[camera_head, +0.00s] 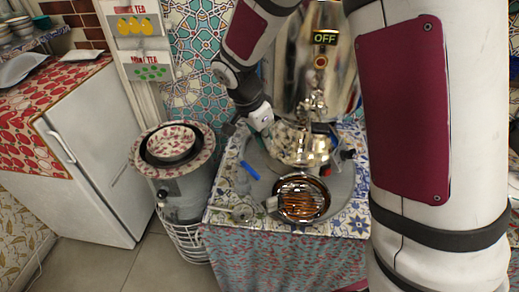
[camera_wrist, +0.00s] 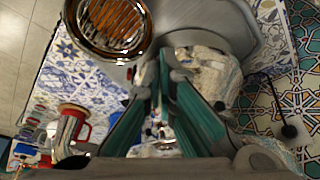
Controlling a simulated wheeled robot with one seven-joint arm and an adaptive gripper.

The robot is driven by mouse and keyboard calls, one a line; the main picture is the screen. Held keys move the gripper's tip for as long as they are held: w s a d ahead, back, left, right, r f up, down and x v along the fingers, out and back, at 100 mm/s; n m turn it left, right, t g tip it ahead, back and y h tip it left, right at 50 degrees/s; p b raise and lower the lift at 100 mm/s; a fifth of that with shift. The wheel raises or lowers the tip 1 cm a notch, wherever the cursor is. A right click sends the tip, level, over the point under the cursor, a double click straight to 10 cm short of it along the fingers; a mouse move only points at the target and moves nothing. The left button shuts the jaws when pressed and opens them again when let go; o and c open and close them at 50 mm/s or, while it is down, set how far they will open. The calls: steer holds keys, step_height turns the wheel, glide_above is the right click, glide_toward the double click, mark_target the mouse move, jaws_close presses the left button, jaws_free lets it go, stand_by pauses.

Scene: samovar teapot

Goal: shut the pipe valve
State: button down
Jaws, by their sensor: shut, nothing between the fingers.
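I cannot clearly make out the pipe valve in either view. A thin blue bar (camera_head: 249,170) lies at the left edge of the round metal tray (camera_head: 340,182); I cannot tell whether it belongs to the valve. My gripper (camera_wrist: 164,62) is shut and empty, its teal fingers meeting at the tips. In the head view my wrist comes down from above at the left of the shiny samovar (camera_head: 316,147), and the fingertips are hard to make out there. The samovar carries an "OFF" sign.
A round bowl with an orange-brown grill pattern (camera_head: 301,199) stands at the front of the tiled table (camera_head: 222,214); it also shows in the wrist view (camera_wrist: 112,25). A red mug-like thing (camera_wrist: 72,126) is at left there. A bowl (camera_head: 171,143) sits on a bin, beside a white fridge (camera_head: 98,150).

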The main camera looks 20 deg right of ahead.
mark_target(249, 169)
step_height(249, 169, down, 9)
steer(key=p, duration=0.1)
steer(key=shift+s+a, duration=0.2)
steer(key=shift+a, duration=0.15)
stand_by(0.5)
